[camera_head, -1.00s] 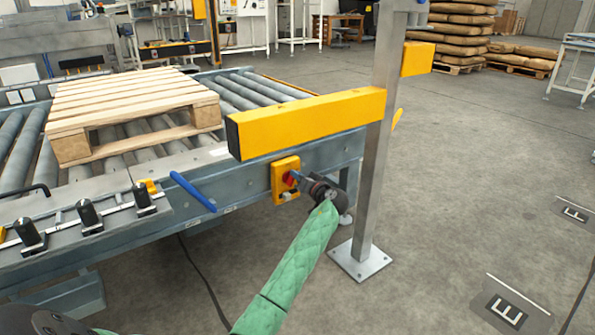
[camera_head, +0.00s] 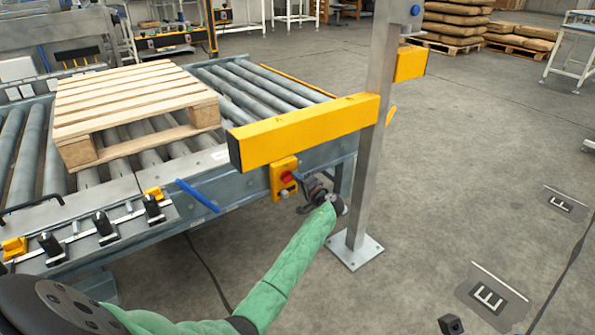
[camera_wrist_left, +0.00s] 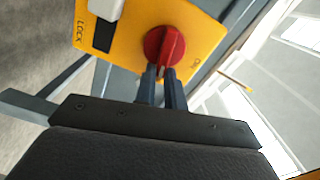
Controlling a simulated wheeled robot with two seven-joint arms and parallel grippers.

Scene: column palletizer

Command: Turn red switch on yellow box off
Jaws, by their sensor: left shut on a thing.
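The yellow switch box (camera_head: 278,192) is mounted on the side of the roller conveyor, below a yellow beam. Its round red switch (camera_head: 287,177) faces outward. My left gripper (camera_head: 302,184) is at the box, with its arm in a green sleeve. In the left wrist view, the red switch (camera_wrist_left: 168,44) has a raised grip bar, and the dark fingertips of my left gripper (camera_wrist_left: 163,74) are shut on its lower end. The yellow plate (camera_wrist_left: 205,35) has "LOCK" lettering at left and small lettering right of the switch. My right gripper is not in view.
A metal post (camera_head: 372,140) with a yellow beam (camera_head: 305,130) stands close to the left gripper. A wooden pallet (camera_head: 130,105) rests on the rollers. A blue handle (camera_head: 197,195) sticks out left of the box. The floor at right is mostly clear.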

